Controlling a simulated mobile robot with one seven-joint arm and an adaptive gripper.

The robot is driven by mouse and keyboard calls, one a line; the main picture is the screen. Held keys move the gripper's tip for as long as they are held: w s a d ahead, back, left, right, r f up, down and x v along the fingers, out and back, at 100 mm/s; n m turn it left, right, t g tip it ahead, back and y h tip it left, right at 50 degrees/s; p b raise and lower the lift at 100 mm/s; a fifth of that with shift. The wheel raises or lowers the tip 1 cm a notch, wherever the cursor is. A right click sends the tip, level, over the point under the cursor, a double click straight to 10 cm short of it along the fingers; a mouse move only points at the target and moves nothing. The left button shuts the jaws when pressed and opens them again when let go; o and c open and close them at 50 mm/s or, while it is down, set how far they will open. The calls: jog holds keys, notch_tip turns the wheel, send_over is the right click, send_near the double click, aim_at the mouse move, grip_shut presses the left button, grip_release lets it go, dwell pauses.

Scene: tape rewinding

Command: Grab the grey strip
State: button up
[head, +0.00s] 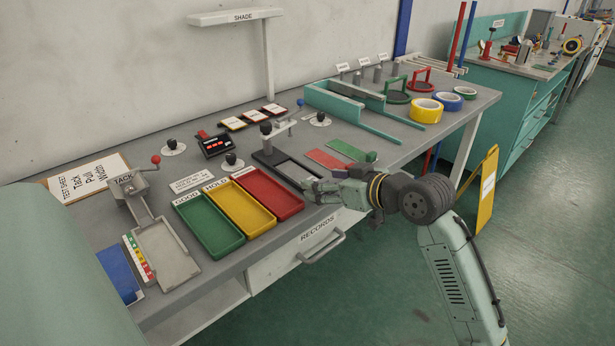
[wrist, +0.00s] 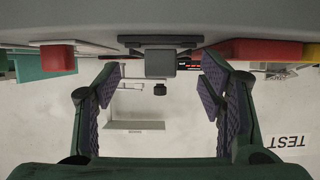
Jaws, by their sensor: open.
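A light grey strip (head: 297,172) lies flat on the dark base of a small lever stand (head: 268,158) on the workbench, in the head view. My gripper (head: 313,188) is beside the near end of this strip, over the bench's front edge. In the head view the fingers partly overlap that end, so I cannot tell whether they touch it. In the wrist view my gripper (wrist: 161,88) is open, with nothing between its fingers. A dark stand (wrist: 160,60) shows straight ahead between them, upside down and nearly edge-on. The strip itself cannot be made out there.
Green (head: 210,228), yellow (head: 242,207) and red (head: 268,194) trays lie left of my gripper. A red strip (head: 326,158) and a green strip (head: 350,149) lie just beyond it. Tape rolls (head: 426,111) sit at the far right.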

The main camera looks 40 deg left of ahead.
jog(key=shift+c, duration=0.3)
grip_shut()
dwell(0.5)
